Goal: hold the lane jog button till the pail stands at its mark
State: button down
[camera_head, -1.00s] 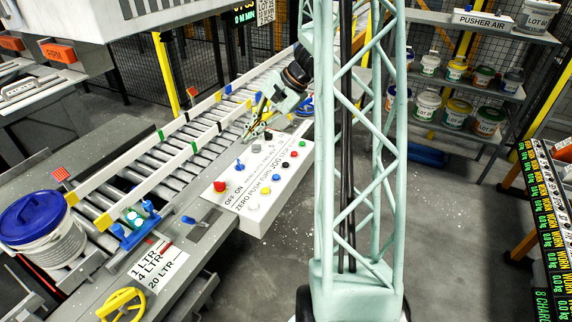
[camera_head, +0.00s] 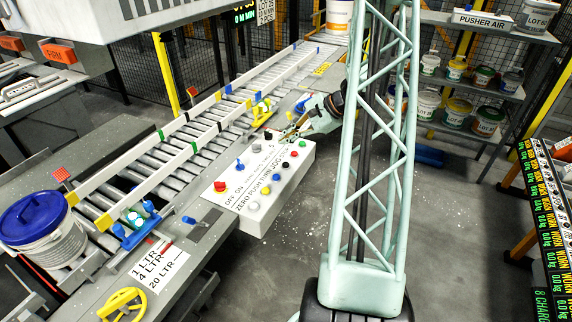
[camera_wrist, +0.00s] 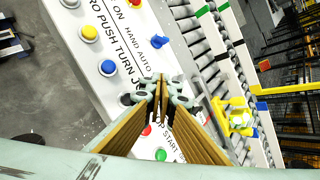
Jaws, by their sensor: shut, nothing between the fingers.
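A white pail with a blue lid (camera_head: 40,228) stands upright at the near left end of the roller lane (camera_head: 160,160). The white button panel (camera_head: 236,210) beside the lane carries a red knob (camera_head: 219,186), a yellow button (camera_head: 265,191), a blue button (camera_head: 276,177) and others. My gripper (camera_head: 287,135) is over the panel's far end, shut and empty. In the wrist view my closed fingertips (camera_wrist: 158,82) overlap the panel near the word JOG, beyond the blue button (camera_wrist: 107,67). They hide part of the panel; which button is the jog button and whether anything is touched cannot be told.
A blue bracket (camera_head: 128,236) stands beside the lane near the pail. A yellow device (camera_head: 262,108) sits at the lane edge by the panel. A yellow handwheel (camera_head: 121,304) and a litre scale plate (camera_head: 160,264) are at the front. Shelves of pails (camera_head: 470,90) stand at right.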

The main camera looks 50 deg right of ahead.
jog(key=shift+s+d+f, duration=0.15)
jog(key=shift+d+f, duration=0.05)
jog(key=shift+d, duration=0.15)
jog(key=shift+f, duration=0.1)
jog(key=b, duration=0.2)
send_over(287, 164)
jog(key=shift+a+f, duration=0.15)
jog(key=shift+f, duration=2.95)
jog(key=shift+f+b, duration=0.85)
jog(key=shift+f, duration=0.3)
